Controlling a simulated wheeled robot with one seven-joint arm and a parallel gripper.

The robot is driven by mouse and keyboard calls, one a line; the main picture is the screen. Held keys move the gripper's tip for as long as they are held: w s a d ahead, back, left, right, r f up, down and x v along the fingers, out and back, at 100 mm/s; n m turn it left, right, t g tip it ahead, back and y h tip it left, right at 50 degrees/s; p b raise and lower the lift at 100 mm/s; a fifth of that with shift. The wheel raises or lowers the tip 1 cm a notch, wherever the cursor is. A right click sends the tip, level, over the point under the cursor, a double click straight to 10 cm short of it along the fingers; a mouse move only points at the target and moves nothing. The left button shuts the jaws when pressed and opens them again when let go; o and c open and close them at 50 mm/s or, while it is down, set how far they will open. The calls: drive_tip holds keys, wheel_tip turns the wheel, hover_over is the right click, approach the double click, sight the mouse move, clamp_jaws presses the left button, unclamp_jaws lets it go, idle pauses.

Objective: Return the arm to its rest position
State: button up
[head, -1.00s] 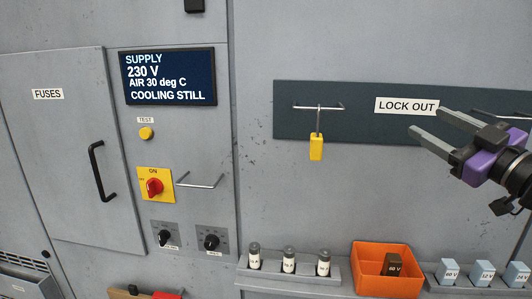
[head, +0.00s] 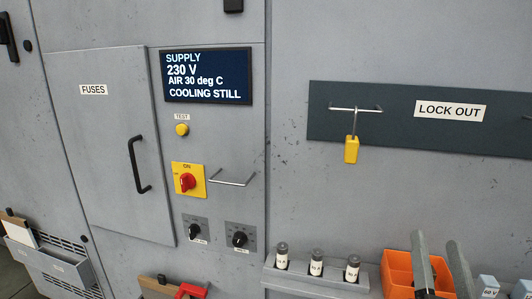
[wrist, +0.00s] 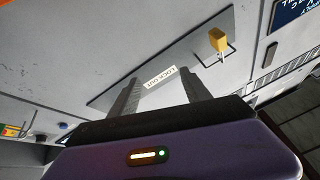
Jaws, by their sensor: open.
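My gripper (head: 440,262) shows at the lower right of the head view, in front of the orange bin. Its two grey fingers point up, apart and with nothing between them. In the wrist view the open fingers (wrist: 158,95) reach toward the dark lock out board (wrist: 205,45), clear of it. The rest of my arm is out of the head view.
A yellow padlock (head: 351,149) hangs from a hook on the lock out board (head: 400,128). Below are a fuse rack (head: 320,278) and an orange bin (head: 398,272). The fuses door (head: 110,150) is shut. A red rotary switch (head: 187,181) and wire handle (head: 232,182) protrude.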

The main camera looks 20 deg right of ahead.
drive_tip(key=s+a+f+n+g+y, duration=0.3)
drive_tip(key=s+a+f+n+y, duration=0.8)
drive_tip(key=s+a+f, duration=0.8)
wheel_tip(320, 180, down, 2)
drive_tip(key=a+y, duration=0.2)
drive_tip(key=y, duration=0.1)
drive_tip(key=shift+a+f+n, duration=0.25)
drive_tip(key=shift+a+n, duration=0.05)
drive_tip(key=shift+a, duration=0.05)
idle(0.5)
